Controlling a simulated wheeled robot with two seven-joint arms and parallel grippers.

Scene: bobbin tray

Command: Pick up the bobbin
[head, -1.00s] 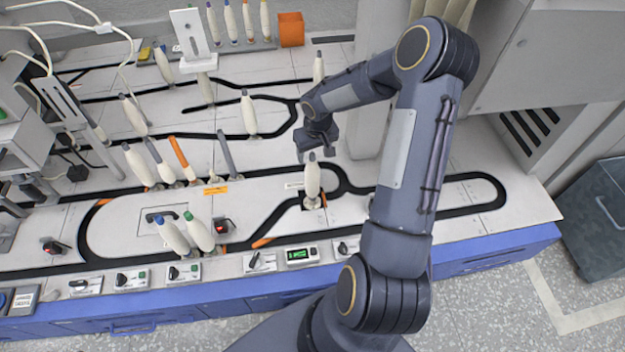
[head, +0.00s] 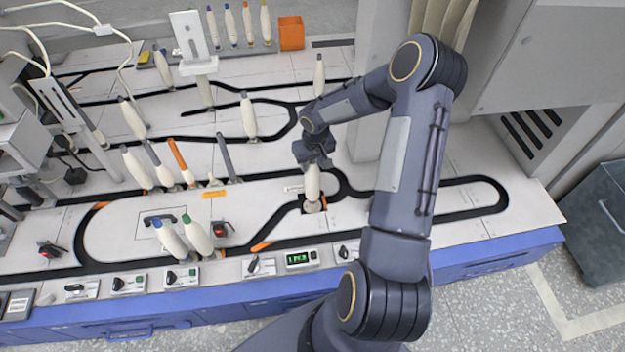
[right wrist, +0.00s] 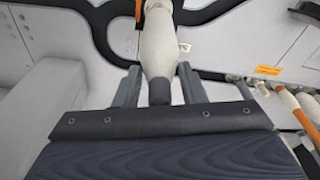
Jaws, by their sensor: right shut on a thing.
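The cream bobbin (head: 312,184) stands upright at the small orange-marked stop on the track, right of the middle of the table. My right gripper (head: 313,163) comes down from above and is shut on its upper end, hiding the tip in the head view. In the right wrist view the bobbin (right wrist: 157,42) runs between the two grey fingers (right wrist: 158,88), its dark tip close to the palm. The bobbin's base still appears to be at its spot on the track. My left gripper is not in view.
Two bobbins with blue and green tips (head: 185,238) lean to the left. Several more bobbins and an orange rod (head: 180,160) stand behind them. Another bobbin (head: 319,75) stands at the back beside a grey column. Small control boxes (head: 300,259) line the front edge.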

